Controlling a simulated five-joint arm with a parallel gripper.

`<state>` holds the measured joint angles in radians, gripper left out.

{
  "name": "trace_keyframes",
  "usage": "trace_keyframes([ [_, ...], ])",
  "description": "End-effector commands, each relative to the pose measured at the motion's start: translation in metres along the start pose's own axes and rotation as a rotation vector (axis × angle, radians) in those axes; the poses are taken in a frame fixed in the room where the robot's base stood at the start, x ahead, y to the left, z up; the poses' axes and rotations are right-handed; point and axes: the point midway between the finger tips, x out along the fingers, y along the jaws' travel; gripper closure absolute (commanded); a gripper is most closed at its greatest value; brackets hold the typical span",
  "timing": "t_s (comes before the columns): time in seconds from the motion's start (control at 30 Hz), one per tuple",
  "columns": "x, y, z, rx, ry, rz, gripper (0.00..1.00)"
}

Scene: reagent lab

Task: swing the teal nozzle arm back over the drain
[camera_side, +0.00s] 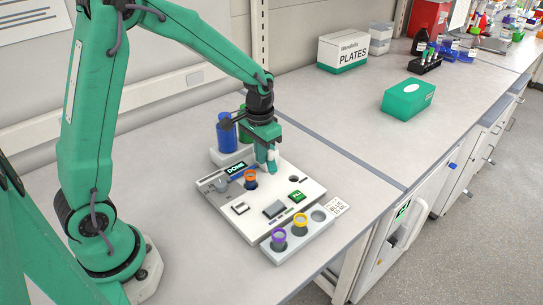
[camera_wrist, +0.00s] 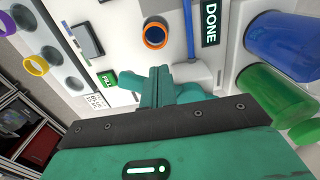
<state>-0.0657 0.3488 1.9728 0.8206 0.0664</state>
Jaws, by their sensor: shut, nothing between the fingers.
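My gripper (camera_side: 270,166) points down over the far edge of the white panel, its fingers closed together with nothing between them; they also show in the wrist view (camera_wrist: 158,88). Rounded light-teal parts, seemingly the teal nozzle arm (camera_wrist: 130,80), show on both sides of the fingers, which hide its middle. Whether the fingers touch it, I cannot tell. A small round dark hole (camera_side: 293,179), perhaps the drain, lies near the green button (camera_side: 297,196); the teal tip is close to it in the wrist view. An orange-ringed vial (camera_side: 250,180) stands in the panel. The display (camera_side: 236,168) reads DONE.
Blue (camera_side: 227,132) and green (camera_side: 246,125) bottles stand close behind the panel. A front rack (camera_side: 297,242) holds purple- and yellow-ringed vials beside an empty hole. A blue bar (camera_wrist: 190,38) lies by the display. The bench to the right is clear up to a green box (camera_side: 408,98).

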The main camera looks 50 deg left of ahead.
Motion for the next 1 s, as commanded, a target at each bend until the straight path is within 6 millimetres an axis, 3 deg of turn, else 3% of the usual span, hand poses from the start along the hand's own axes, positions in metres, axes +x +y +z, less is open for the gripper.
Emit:
trace_keyframes([
  [1.0,0.000,0.021,-0.021,0.000,0.001,0.000,1.00],
])
